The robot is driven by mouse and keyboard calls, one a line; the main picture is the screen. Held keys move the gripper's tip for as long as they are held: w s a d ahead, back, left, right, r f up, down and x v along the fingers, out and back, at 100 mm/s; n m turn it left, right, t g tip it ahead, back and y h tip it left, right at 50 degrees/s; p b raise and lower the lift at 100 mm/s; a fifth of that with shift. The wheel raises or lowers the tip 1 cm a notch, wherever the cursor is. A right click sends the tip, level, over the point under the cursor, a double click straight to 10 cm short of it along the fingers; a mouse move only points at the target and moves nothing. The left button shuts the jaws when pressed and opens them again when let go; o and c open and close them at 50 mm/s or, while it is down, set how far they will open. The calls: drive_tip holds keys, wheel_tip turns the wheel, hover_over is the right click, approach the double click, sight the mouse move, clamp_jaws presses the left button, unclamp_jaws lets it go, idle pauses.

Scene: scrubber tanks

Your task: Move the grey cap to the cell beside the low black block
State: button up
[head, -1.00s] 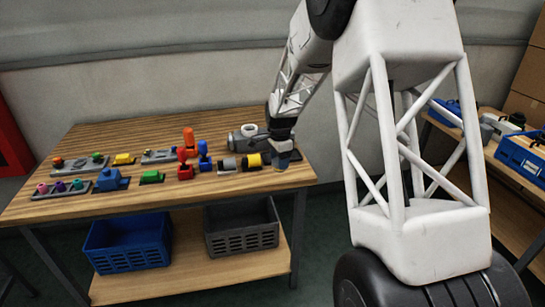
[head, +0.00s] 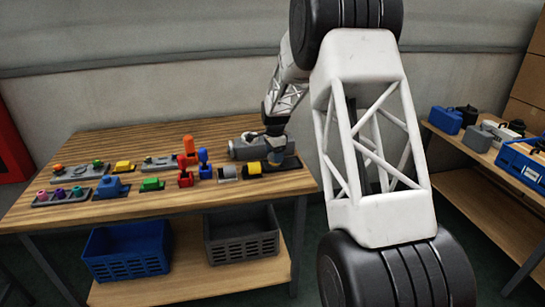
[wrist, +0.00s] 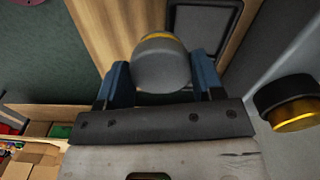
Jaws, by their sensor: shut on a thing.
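In the wrist view a grey rounded cap (wrist: 160,66) with a thin yellow band sits between the two blue fingers of my gripper (wrist: 161,76). The fingers are shut on its sides. In the head view my gripper (head: 276,157) is low over the dark base (head: 291,163) at the right end of the wooden table; the cap is not clear there. A dark framed square (wrist: 208,28) shows beyond the cap in the wrist view. I cannot tell the low black block or its neighbouring cell apart.
A large grey cylinder (head: 242,151) lies close left of my gripper. A yellow-and-black part (head: 254,168) and a grey part (head: 227,172) stand in front. Red (head: 186,172) and blue (head: 204,164) upright parts stand farther left. Blue (head: 128,250) and grey (head: 241,236) crates sit below.

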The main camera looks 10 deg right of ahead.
sight(272, 155)
drive_tip(key=shift+w+d+f, duration=0.1)
drive_tip(key=shift+w, duration=1.2)
drive_tip(key=shift+w+d+f, duration=0.1)
drive_tip(key=shift+w, duration=1.2)
drive_tip(key=shift+f, duration=1.75)
drive_tip(key=shift+f, duration=0.1)
drive_tip(key=o, duration=1.1)
drive_tip(key=shift+c, duration=0.2)
wheel_tip(272, 155, up, 12)
